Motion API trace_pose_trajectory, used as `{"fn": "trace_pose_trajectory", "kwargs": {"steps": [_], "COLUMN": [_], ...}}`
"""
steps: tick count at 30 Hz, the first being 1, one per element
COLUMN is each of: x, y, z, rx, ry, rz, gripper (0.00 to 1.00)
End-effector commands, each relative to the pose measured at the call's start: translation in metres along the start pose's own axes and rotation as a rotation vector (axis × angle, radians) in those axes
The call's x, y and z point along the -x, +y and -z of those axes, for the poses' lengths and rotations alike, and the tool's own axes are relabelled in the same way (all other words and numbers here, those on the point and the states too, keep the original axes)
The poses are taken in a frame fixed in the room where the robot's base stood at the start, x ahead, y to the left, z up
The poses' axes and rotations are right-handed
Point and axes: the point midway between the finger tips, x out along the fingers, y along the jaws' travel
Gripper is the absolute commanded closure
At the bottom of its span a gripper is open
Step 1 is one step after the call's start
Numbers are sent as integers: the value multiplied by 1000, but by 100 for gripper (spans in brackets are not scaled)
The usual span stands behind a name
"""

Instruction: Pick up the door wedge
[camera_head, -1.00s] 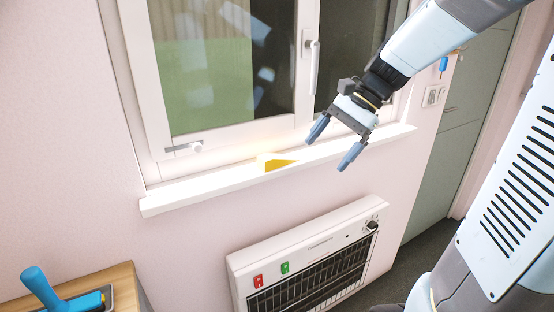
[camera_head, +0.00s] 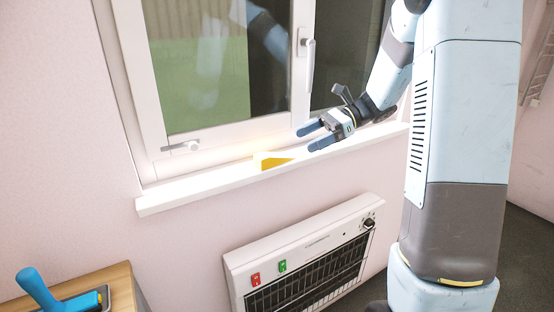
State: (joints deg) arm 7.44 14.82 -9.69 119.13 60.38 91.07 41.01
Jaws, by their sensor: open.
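The door wedge (camera_head: 273,162) is a small yellow wedge with a pale, brightly lit top. It lies on the white window sill (camera_head: 175,198), left of my gripper, near the window frame. My gripper (camera_head: 308,138) is open and empty, its two blue-grey fingers pointing left toward the wedge. The fingertips are a short way to the right of the wedge and apart from it. I cannot tell exactly how high the fingers are above the sill.
The window frame and its handle (camera_head: 307,43) rise behind the sill, with a metal latch (camera_head: 182,147) at lower left. A heater (camera_head: 305,262) hangs below the sill. A wooden cabinet (camera_head: 122,290) with a blue-handled tool (camera_head: 40,288) stands at lower left.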

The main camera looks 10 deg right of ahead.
Motion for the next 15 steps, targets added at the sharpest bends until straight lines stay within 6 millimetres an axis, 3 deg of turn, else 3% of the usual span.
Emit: {"fn": "trace_pose_trajectory", "kwargs": {"steps": [6,15], "x": [-37,-54], "y": [0,0], "z": [0,0], "rx": [1,1], "ry": [1,1], "rz": [-3,0], "gripper": [11,11]}}
